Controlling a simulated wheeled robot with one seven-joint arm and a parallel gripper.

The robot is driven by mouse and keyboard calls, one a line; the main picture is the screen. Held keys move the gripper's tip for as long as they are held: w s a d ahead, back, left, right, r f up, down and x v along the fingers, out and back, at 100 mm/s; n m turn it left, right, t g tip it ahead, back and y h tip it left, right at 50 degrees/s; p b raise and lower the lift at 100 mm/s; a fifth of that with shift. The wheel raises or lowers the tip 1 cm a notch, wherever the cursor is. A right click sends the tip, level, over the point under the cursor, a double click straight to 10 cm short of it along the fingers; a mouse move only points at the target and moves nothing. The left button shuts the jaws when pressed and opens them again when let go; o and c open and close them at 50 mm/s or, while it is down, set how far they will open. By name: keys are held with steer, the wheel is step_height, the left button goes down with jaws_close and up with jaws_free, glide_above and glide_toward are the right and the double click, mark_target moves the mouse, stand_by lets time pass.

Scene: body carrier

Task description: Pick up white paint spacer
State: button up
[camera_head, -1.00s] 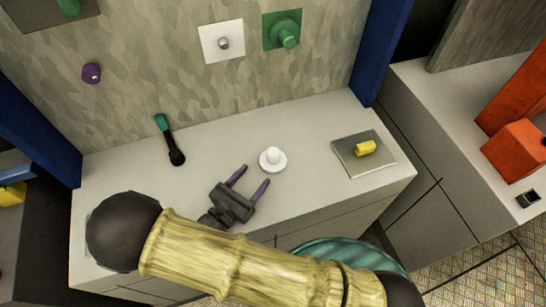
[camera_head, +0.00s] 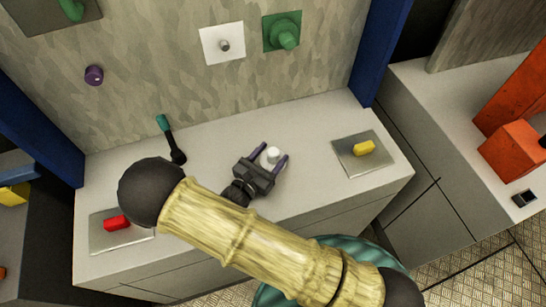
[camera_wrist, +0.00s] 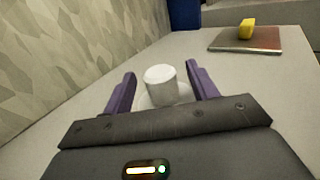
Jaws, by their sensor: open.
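The white paint spacer (camera_head: 273,155) stands upright on the grey counter (camera_head: 215,145). It has a round knob on a wider disc base, and my gripper partly hides the base in the head view. My gripper (camera_head: 270,154) is open, with its purple fingers on either side of the spacer. In the wrist view the spacer's knob (camera_wrist: 161,85) shows between the two fingers (camera_wrist: 160,84), with gaps on both sides, so it is not held.
A yellow block (camera_head: 363,148) on a metal plate (camera_head: 380,165) is to the right. A red block (camera_head: 117,222) on another plate is at left. A teal-handled brush (camera_head: 170,138) lies near the wall. Wall fixtures (camera_head: 223,45) are above.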

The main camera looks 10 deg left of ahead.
steer(key=x, duration=0.3)
steer(key=shift+s, duration=0.1)
steer(key=shift+c, duration=0.2)
steer(key=c, duration=1)
